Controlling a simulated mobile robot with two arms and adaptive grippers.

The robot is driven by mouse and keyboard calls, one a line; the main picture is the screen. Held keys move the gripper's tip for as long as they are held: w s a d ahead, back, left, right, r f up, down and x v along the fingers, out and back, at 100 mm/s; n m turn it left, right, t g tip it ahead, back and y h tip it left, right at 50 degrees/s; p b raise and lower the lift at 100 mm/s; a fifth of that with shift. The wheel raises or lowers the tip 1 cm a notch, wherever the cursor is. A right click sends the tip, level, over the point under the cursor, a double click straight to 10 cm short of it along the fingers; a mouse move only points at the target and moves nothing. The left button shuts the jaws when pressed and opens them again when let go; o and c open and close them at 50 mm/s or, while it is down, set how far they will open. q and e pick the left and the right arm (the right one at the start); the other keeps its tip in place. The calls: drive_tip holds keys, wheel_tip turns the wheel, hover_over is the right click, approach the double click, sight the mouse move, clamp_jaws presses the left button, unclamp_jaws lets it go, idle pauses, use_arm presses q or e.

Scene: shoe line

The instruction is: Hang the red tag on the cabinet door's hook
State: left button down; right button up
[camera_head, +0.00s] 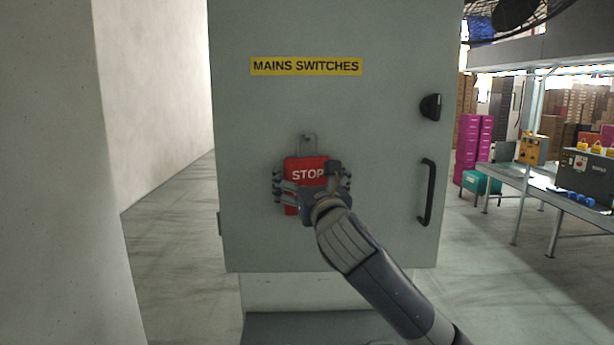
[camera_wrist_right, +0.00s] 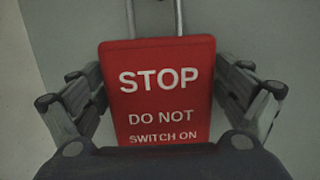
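The red tag (camera_head: 305,173) with "STOP" on it is upright against the grey cabinet door (camera_head: 385,210). Its wire shackle (camera_wrist_right: 154,16) rises from the top edge. In the head view the shackle reaches up to the small metal hook (camera_head: 308,138); whether it is looped over the hook is too small to tell. My right gripper (camera_head: 312,186) is in front of the tag, its fingers spread on both sides. In the right wrist view the tag (camera_wrist_right: 160,90) faces me between the fingers, which look open around it. My left gripper is not in view.
The door has a yellow "MAINS SWITCHES" label (camera_head: 306,66), a black knob (camera_head: 431,107) and a black handle (camera_head: 427,192) at right. A pale wall (camera_head: 55,180) stands close on the left. A workbench (camera_head: 540,185) with boxes is at far right.

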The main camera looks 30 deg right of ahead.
drive_tip(key=shift+w+d+f, duration=0.1)
drive_tip(key=shift+w+d, duration=0.05)
drive_tip(key=shift+w, duration=0.05)
drive_tip(key=shift+s, duration=0.1)
drive_tip(key=shift+s, duration=0.1)
drive_tip(key=shift+s+a, duration=0.15)
drive_tip(key=shift+a, duration=0.05)
drive_tip(key=v, duration=1.1)
drive_tip(key=shift+s, duration=0.2)
